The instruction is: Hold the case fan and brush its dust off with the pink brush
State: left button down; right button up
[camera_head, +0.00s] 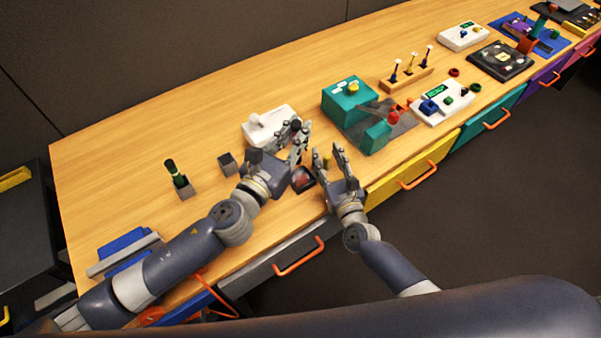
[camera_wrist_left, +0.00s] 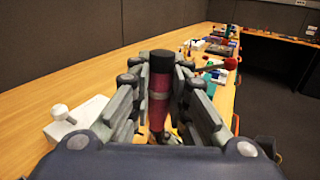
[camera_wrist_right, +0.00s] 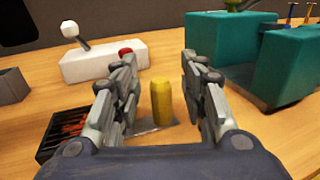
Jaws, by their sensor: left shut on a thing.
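My left gripper (camera_head: 300,140) is shut on the pink brush (camera_wrist_left: 160,85), whose dark pink handle has a black end and a grey band. The brush stands upright between the fingers in the left wrist view, and its lower end is mostly hidden. The case fan (camera_wrist_right: 68,128), a black square frame with red-orange inside, is at the left of the right wrist view. It also shows in the head view (camera_head: 303,181). A yellow post (camera_wrist_right: 161,103) stands on a grey plate beside it. My right gripper (camera_wrist_right: 160,88) is open, with gaps between its fingers and the post.
A white joystick box (camera_head: 268,127) is behind the grippers. A teal machine (camera_head: 350,97) stands to the right. A grey holder (camera_head: 228,163) and a green-handled tool in a block (camera_head: 178,178) are to the left. The table's front edge is close to my right gripper.

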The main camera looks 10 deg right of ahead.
jog(key=s, duration=0.4)
jog(key=s+d, duration=0.1)
jog(key=s, duration=0.3)
jog(key=s+d, duration=0.1)
jog(key=s, duration=0.3)
jog(key=shift+w, duration=0.1)
jog(key=o, duration=0.3)
jog(key=shift+o, duration=0.2)
pick_arm(q)
jog(key=shift+f, duration=0.25)
pick_arm(e)
jog(key=s+d, duration=0.1)
jog(key=s, duration=0.5)
dwell(0.4)
